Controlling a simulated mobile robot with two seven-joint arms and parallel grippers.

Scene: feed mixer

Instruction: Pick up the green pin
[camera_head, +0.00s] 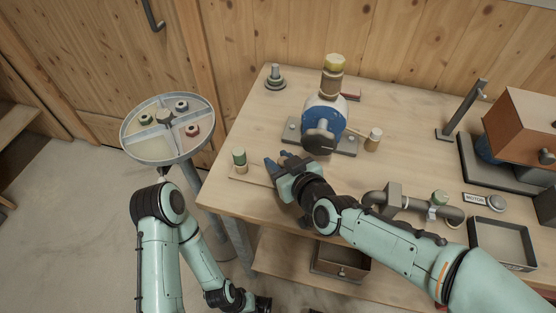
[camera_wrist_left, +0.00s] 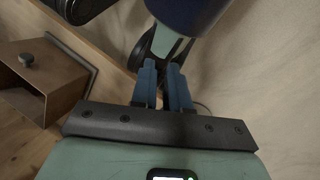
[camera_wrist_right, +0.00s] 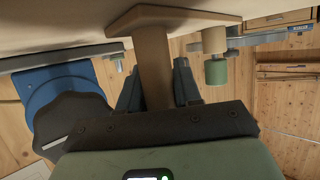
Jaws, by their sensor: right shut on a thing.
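The green pin (camera_head: 239,157), a short cylinder with a green end and a tan part, stands upright on a thin wooden board (camera_head: 246,176) at the table's front left. In the right wrist view the green pin (camera_wrist_right: 215,71) is right of my fingers, apart from them. My right gripper (camera_head: 279,165) is to the right of the pin and shut on a tan wooden post (camera_wrist_right: 153,60), which stands between its fingers. The post is hard to make out in the head view. My left gripper (camera_wrist_left: 164,80) is low beside the table, its fingers close together with nothing visible between them.
A blue and white machine (camera_head: 324,115) stands behind my right gripper. A round divided tray (camera_head: 152,141) is left of the table. An open drawer (camera_head: 340,262) is below the tabletop.

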